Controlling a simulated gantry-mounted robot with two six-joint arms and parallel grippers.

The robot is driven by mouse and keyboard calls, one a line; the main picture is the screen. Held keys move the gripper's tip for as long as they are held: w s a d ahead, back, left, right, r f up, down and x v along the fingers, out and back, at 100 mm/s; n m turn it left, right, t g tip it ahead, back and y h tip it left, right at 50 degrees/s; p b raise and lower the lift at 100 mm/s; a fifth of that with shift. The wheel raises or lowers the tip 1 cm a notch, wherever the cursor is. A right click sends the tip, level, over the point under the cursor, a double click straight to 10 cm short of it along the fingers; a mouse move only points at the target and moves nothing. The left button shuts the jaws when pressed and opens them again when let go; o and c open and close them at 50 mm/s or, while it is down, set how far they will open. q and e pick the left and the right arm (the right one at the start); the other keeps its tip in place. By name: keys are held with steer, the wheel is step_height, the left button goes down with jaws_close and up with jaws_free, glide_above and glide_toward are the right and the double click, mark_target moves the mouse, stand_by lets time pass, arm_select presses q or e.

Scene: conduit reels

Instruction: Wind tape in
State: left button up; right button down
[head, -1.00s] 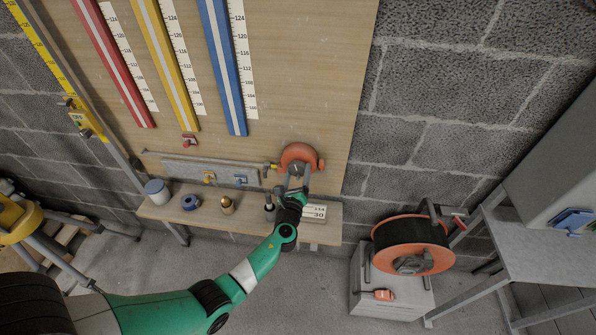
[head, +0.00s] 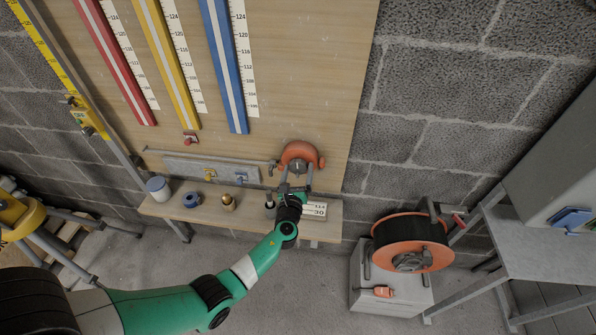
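An orange tape reel (head: 300,154) with a grey hub (head: 298,167) is mounted low on the wooden board. A small grey fitting (head: 272,166) sits just left of it. My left gripper (head: 297,176) is at the lower front of the reel. Its two fingers are spread apart, one on each side below the hub, with a visible gap between them. I cannot tell whether they touch the reel. My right gripper is not in view.
A narrow shelf (head: 258,215) below holds a white tub (head: 158,188), a blue ring (head: 191,200), a brass piece (head: 228,202) and a number plate (head: 314,210). A cable reel (head: 411,243) on a grey box (head: 372,302) stands at right, beside a grey bench (head: 545,250).

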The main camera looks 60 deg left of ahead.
arm_select(q)
steer(key=shift+o, duration=0.4)
steer(key=shift+s+d, duration=0.1)
steer(key=p+v, duration=0.4)
steer(key=v, duration=0.7)
steer(key=shift+d, duration=0.15)
steer(key=shift+s, duration=0.1)
